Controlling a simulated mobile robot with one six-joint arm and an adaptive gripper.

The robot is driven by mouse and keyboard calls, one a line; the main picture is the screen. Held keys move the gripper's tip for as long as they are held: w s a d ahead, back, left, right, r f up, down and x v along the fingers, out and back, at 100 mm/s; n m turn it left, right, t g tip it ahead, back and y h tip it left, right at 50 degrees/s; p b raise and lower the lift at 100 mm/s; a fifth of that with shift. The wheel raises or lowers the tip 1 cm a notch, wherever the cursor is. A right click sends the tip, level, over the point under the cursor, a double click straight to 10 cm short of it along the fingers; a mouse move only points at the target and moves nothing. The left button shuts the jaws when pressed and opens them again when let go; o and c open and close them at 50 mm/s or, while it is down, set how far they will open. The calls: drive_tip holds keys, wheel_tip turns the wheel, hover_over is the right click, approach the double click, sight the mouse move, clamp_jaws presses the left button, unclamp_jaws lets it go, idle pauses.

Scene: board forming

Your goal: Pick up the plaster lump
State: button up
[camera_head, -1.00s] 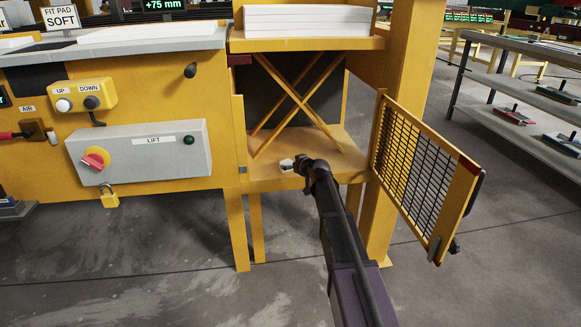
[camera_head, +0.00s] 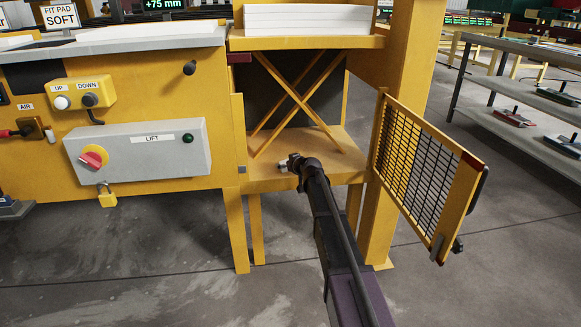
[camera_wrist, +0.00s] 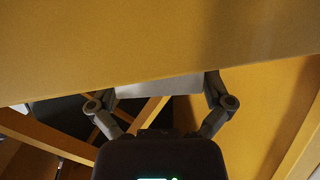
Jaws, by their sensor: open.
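My gripper (camera_wrist: 160,85) is open, with its two dark fingers spread left and right in the wrist view. A pale grey, flat-looking patch (camera_wrist: 160,90) shows between and behind the fingers, its upper edge cut off by a yellow surface; I cannot tell whether it is the plaster lump. In the head view my gripper (camera_head: 284,167) is small and mostly hidden by my wrist, over the front of the yellow lower shelf. A small pale spot shows at its tip. I cannot make out a plaster lump for certain in either view.
The yellow lower shelf (camera_head: 262,180) lies inside a bay with crossed yellow braces (camera_head: 298,95). A mesh gate (camera_head: 415,165) stands open at right. A white stack (camera_head: 306,19) sits on the upper shelf. The grey lift box (camera_head: 140,150) is at left.

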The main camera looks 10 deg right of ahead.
drive_tip(key=c, duration=0.9)
drive_tip(key=shift+r, duration=0.15)
wheel_tip(320, 180, up, 2)
drive_tip(key=shift+p, duration=1.15)
drive_tip(key=shift+r+p, duration=0.8)
drive_tip(key=shift+r, duration=0.05)
drive_tip(key=s+d+r+p, duration=0.1)
drive_tip(key=s+d, duration=0.8)
drive_tip(key=s, duration=0.4)
drive_tip(key=shift+d, duration=0.3)
drive_tip(key=shift+w, duration=0.1)
